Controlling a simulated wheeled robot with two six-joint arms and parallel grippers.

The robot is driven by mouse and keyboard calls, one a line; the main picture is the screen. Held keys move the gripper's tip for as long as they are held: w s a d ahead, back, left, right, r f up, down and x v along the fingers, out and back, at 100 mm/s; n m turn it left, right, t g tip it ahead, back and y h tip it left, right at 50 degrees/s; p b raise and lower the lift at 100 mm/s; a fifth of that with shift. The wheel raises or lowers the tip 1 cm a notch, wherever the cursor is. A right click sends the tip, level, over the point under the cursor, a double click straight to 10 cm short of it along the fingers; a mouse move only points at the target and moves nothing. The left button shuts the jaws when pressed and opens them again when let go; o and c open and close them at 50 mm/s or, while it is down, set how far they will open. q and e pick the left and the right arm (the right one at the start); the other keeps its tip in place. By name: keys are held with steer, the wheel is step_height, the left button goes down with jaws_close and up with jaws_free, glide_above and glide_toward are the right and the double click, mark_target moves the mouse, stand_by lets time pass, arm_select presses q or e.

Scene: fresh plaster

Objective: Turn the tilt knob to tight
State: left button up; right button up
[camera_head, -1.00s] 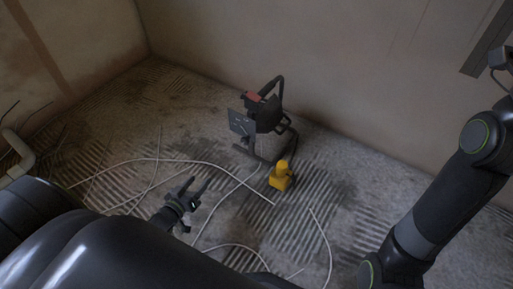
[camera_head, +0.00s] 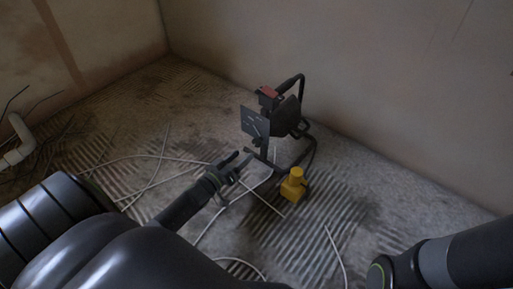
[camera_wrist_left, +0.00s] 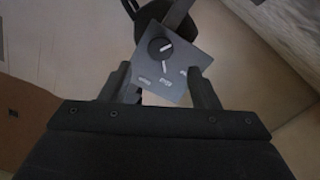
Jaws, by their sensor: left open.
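The tilt knob (camera_wrist_left: 160,47) is a round black knob with a white line across it, on a grey square plate (camera_wrist_left: 178,92) with several small pale labels, too blurred to read. The plate (camera_head: 254,123) also shows in the head view, on the front of a black work lamp (camera_head: 287,112) standing on the floor. My left gripper (camera_head: 244,158) is open and empty, a little below and in front of the plate. In the left wrist view its fingers (camera_wrist_left: 165,75) stand apart, the knob lying beyond and between them, apparently untouched. My right gripper is out of view.
A yellow block-shaped thing (camera_head: 293,185) stands on the ridged floor beside the lamp's tubular stand. Pale cables (camera_head: 185,162) lie across the floor. A white pipe (camera_head: 18,143) is at the left wall. A plaster wall (camera_head: 370,80) rises behind the lamp.

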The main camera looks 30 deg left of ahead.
mark_target(255, 143)
arm_select(q)
steer(key=w+b, duration=0.1)
steer(key=w, duration=0.1)
steer(key=w+b, duration=0.1)
steer(key=w, duration=0.2)
steer(key=w+b, duration=0.1)
steer(key=w, duration=0.1)
steer(key=shift+w+d+f, duration=0.15)
steer(key=shift+w+d, duration=0.2)
steer(key=shift+w, duration=0.6)
steer(key=c, duration=1)
